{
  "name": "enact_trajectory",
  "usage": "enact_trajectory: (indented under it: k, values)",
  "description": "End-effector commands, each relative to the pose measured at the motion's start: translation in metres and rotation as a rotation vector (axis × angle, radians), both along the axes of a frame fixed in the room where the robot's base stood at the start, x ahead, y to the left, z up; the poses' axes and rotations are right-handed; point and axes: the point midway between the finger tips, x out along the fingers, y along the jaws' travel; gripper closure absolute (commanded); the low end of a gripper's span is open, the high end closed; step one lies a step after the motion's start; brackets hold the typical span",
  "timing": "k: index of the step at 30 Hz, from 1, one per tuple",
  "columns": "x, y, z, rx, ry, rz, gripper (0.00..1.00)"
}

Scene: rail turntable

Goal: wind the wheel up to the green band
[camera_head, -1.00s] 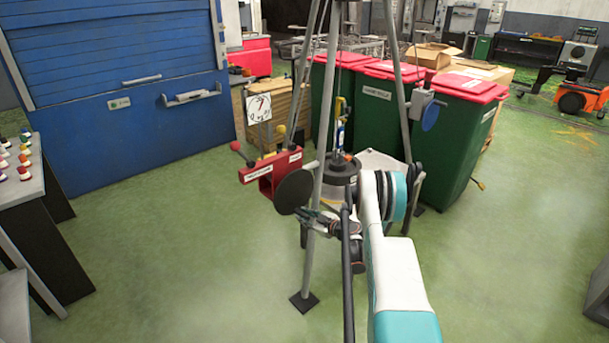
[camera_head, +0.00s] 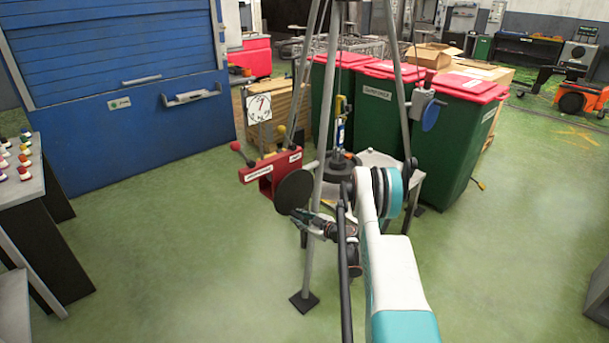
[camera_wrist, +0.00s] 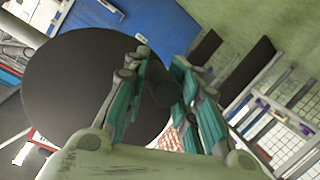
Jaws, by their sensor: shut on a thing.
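The fingers partly hide the knob. A white dial (camera_head: 258,108) with a needle stands behind the lever block. Its markings are too small to read surely, and I cannot make out the green band.
The red lever block (camera_head: 272,172) carries several ball-topped levers. Grey tripod legs (camera_head: 313,240) stand close to my arm. Green bins (camera_head: 376,105) with red lids stand behind, a blue shutter (camera_head: 115,60) at left, a button console (camera_head: 45,180) at far left. Floor in front is clear.

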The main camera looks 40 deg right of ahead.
Motion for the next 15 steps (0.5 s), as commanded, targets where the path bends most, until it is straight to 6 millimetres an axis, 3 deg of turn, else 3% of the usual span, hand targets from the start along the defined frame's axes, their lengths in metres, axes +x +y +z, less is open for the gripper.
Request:
enact_trajectory:
  k: [1,6,15]
  values:
    - [0.002,0.011,0.001,0.002,0.001,0.017,1.0]
    - [0.001,0.019,0.004,0.002,0.0,0.018,1.0]
    - [0.001,0.023,0.005,0.002,0.001,0.017,1.0]
